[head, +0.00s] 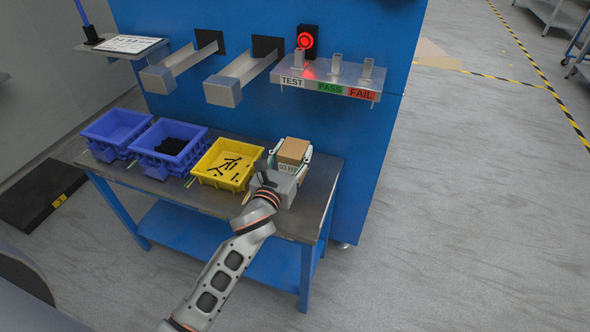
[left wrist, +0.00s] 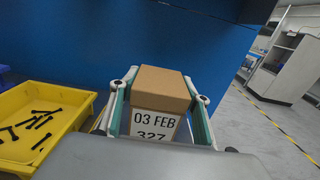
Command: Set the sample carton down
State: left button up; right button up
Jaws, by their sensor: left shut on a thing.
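The sample carton (head: 293,151) is a small brown box with a white label. In the left wrist view the carton (left wrist: 160,85) fills the space between the fingers, and its label reads "03 FEB" and "327". My left gripper (head: 290,158) is shut on the carton, one finger on each side. In the head view it is over the right end of the dark-topped table (head: 310,203). The carton's underside is hidden, so I cannot tell whether it touches the table. My right gripper is in neither view.
A yellow bin (head: 212,177) with black bolts stands just left of the gripper. Two blue bins (head: 117,127) (head: 150,160) stand farther left. Above the table are two chutes (head: 222,92) and a shelf (head: 322,88) marked TEST, PASS and FAIL, with a red light (head: 306,40).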

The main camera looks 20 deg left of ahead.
pick_arm(q)
jog(key=shift+f, duration=0.6)
notch_tip(320, 180, down, 4)
jog(key=shift+r+b, duration=0.15)
jog(key=shift+b, duration=0.8)
jog(key=shift+f, duration=0.35)
jog(key=shift+r, duration=0.15)
jog(key=shift+f, duration=0.2)
jog(key=o, duration=1.2)
jog(key=shift+f, duration=0.1)
jog(key=shift+o, duration=1.2)
